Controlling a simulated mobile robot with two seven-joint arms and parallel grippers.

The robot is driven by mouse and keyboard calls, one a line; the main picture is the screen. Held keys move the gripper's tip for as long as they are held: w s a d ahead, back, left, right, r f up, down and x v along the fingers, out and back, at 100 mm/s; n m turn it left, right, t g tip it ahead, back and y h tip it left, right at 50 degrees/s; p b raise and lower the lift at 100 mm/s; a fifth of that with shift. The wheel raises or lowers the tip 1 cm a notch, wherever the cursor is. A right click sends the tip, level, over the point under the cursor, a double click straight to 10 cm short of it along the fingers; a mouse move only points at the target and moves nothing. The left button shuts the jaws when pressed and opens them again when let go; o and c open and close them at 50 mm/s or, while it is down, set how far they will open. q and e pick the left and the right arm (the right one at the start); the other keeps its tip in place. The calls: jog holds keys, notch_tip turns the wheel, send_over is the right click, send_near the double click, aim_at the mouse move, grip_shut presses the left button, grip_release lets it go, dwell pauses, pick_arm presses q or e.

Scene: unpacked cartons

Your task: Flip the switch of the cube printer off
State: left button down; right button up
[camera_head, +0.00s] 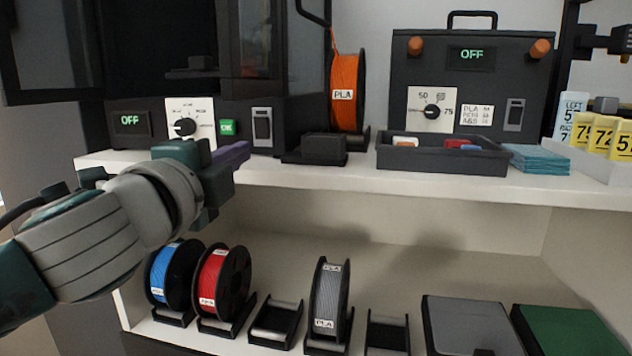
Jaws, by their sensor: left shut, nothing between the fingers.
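The cube printer (150,125) is the large black boxed machine at the left of the white shelf top. Its front panel has a display (130,121) reading OFF in green, a white dial (186,127), a green button (227,128) and a grey rocker switch (262,127). I cannot tell clearly which way the rocker is tilted. My left gripper (236,156) is shut and empty, in front of the panel, below the green button and to the lower left of the switch. It hides part of the panel's lower edge. My right gripper is out of view.
A second black machine (430,75) with its own OFF display and switch (515,114) stands at right. An orange spool (344,90), a dark tray (440,160) and blue cloths (536,159) sit between and in front. Spools, including a red one (211,280), stand below.

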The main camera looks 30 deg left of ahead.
pick_arm(q)
jog(key=v, duration=0.7)
jog(key=shift+s, duration=0.45)
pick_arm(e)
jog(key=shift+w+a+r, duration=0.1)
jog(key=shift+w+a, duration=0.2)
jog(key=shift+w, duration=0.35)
pick_arm(q)
jog(key=shift+r, duration=0.15)
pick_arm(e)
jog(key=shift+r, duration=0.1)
